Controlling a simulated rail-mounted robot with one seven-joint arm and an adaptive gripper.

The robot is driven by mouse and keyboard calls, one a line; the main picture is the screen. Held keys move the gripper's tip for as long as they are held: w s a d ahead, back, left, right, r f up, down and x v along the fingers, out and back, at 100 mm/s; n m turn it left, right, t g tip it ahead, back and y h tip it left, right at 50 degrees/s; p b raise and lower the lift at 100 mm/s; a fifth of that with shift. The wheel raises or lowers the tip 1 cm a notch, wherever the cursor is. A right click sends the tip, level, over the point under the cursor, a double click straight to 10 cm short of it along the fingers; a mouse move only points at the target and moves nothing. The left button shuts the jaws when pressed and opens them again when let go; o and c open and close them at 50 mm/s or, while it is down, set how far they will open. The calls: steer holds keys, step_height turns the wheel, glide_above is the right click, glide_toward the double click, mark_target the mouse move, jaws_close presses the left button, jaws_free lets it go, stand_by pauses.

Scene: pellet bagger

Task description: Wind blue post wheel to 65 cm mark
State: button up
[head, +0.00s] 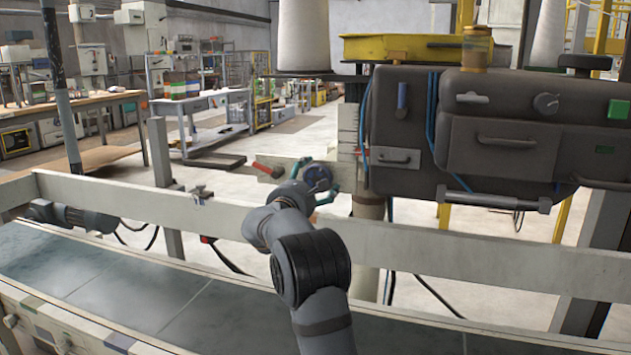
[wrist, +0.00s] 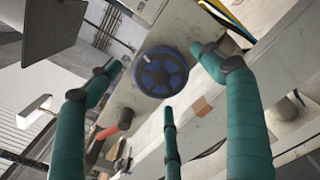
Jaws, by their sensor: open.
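The blue post wheel (wrist: 161,72) is a round dark hub with a blue rim and spokes and a small pale mark at its upper edge. In the head view the wheel (head: 318,178) sits on a plate at the pale post (head: 348,135), partly covered by my gripper. My gripper (wrist: 157,62) is open, its teal fingers spread to the left, right and below the wheel in the wrist view. I see no finger closed on the rim; the exact gap cannot be told. Scale numbers on the post are not readable.
A red-handled lever (head: 265,168) is on the plate left of the wheel and also shows in the wrist view (wrist: 115,128). The dark machine body (head: 500,130) stands to the right. A pale rail (head: 420,245) and the conveyor (head: 110,290) run in front.

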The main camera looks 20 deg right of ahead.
steer(key=shift+x, duration=0.85)
steer(key=shift+c, duration=1.4)
steer(key=c, duration=0.7)
steer(key=shift+c, duration=0.7)
